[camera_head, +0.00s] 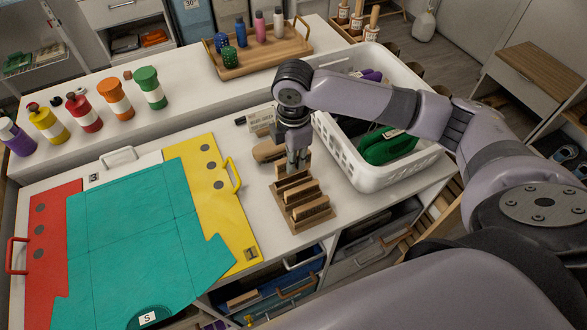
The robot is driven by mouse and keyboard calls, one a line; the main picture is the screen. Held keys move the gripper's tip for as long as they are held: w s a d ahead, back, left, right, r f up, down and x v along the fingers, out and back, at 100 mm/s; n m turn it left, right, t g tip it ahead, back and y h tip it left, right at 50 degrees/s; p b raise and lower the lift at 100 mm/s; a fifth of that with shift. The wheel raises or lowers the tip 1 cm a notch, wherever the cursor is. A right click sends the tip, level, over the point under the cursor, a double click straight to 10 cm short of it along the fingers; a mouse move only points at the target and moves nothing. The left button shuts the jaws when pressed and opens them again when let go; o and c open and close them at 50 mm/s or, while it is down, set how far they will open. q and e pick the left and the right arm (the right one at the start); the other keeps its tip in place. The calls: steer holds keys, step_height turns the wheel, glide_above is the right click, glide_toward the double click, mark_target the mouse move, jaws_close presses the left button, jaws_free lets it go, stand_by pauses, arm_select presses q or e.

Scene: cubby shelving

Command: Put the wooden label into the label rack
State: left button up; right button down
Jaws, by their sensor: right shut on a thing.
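The wooden label rack (317,224) stands on the white worktop, right of the yellow folder. Several upright wooden labels (310,209) sit in its slots. My right gripper (295,168) points down over the rack's far end. It is shut on a wooden label (304,162), which is mostly hidden by the fingers. I cannot tell whether this label touches the rack. My left gripper is not in view.
A white basket (349,172) with a green item stands close to the right of the rack. A teal sheet (135,235) and a yellow folder (212,175) lie to the left. A brown object (268,151) and a small sign (261,118) are just behind.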

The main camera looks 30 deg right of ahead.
steer(key=shift+f, duration=0.45)
steer(key=shift+a+f, duration=0.1)
steer(key=shift+f, duration=0.2)
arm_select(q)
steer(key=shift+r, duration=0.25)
arm_select(e)
steer(key=shift+f, duration=1.95)
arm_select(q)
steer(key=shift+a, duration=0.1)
arm_select(e)
steer(key=shift+f, duration=0.1)
steer(key=c, duration=1.6)
jaws_free()
steer(key=shift+c, duration=0.2)
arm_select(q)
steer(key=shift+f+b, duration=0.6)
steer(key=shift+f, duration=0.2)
arm_select(e)
step_height(320, 180, up, 12)
steer(key=shift+r, duration=0.15)
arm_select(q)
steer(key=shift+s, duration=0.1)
